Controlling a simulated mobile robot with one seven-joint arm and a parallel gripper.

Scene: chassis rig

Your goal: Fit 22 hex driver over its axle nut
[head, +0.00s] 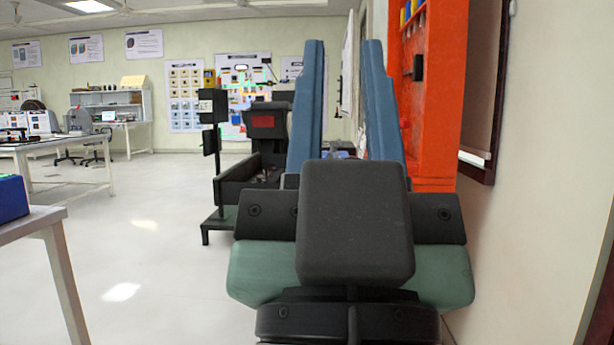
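My gripper (342,46) fills the centre of the head view, seen from behind its dark grey block. Its two long blue fingers point up and forward and stand well apart. Nothing shows held between them. I cannot make out a 22 hex driver or an axle nut. Part of the scene behind the fingers and the grey block is hidden.
A dark stand with a bin (262,178) is ahead, left of my gripper. An orange rack (437,95) with coloured-handled items stands close at right, by the wall. Worktables (70,150) are at left. The floor (160,230) between is clear.

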